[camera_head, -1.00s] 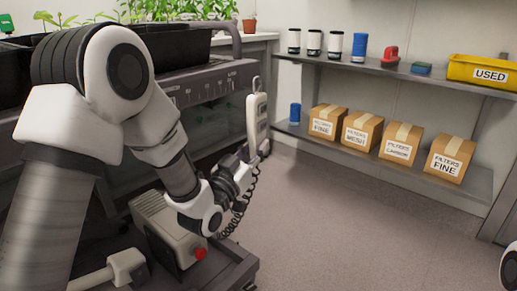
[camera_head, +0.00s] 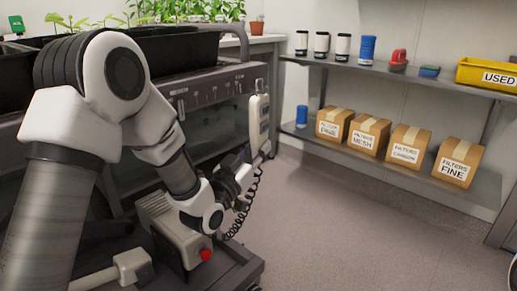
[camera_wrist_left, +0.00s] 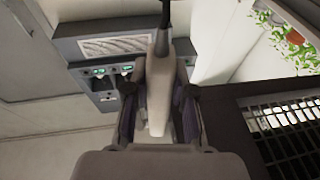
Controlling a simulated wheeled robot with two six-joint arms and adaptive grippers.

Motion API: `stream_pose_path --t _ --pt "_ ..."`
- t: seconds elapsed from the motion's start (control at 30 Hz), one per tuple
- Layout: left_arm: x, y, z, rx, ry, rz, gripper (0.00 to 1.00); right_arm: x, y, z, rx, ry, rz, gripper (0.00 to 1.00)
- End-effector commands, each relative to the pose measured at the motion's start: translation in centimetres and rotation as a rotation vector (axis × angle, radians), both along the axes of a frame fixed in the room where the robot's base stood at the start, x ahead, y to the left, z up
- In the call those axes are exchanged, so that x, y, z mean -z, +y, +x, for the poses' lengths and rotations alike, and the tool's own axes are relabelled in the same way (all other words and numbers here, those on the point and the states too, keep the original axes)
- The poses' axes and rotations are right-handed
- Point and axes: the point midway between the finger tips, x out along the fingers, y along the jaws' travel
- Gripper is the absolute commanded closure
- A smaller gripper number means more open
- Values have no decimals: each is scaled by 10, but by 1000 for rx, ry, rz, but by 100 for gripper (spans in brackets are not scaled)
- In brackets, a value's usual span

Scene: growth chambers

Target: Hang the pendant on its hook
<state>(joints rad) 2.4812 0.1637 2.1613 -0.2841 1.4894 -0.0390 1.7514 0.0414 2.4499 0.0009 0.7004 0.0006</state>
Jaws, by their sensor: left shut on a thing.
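The pendant (camera_head: 259,120) is a long white handset, held nearly upright beside the dark cart with a loop at its top. A black coiled cord (camera_head: 246,210) hangs from its lower end toward a grey box with a red knob (camera_head: 180,230). My left gripper (camera_head: 251,162) is shut on the pendant's lower part. In the left wrist view, the pendant (camera_wrist_left: 158,90) stands between the two dark fingers of the left gripper (camera_wrist_left: 158,115). I cannot make out the hook for certain. My right gripper is out of view.
The dark cart panel (camera_head: 215,100) with black planters (camera_head: 180,48) is close to the pendant's left. A grey wall shelf (camera_head: 400,175) at the right holds filter boxes, canisters and a yellow USED bin (camera_head: 487,74). The floor (camera_head: 360,225) between is clear.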

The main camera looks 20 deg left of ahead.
Motion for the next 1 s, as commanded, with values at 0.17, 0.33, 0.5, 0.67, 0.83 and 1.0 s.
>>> stream_pose_path --t 0.17,0.33,0.5,0.67,0.83,1.0 --pt "3 0 0 0 -1 0 100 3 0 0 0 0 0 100" --pt "10 0 0 0 -1 0 100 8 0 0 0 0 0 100" --pt "16 0 0 0 -1 0 100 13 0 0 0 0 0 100" --pt "20 0 0 0 -1 0 100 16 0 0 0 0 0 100" --pt "20 0 0 0 -1 0 100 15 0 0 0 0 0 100" --pt "20 0 0 0 -1 0 46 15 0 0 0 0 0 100"
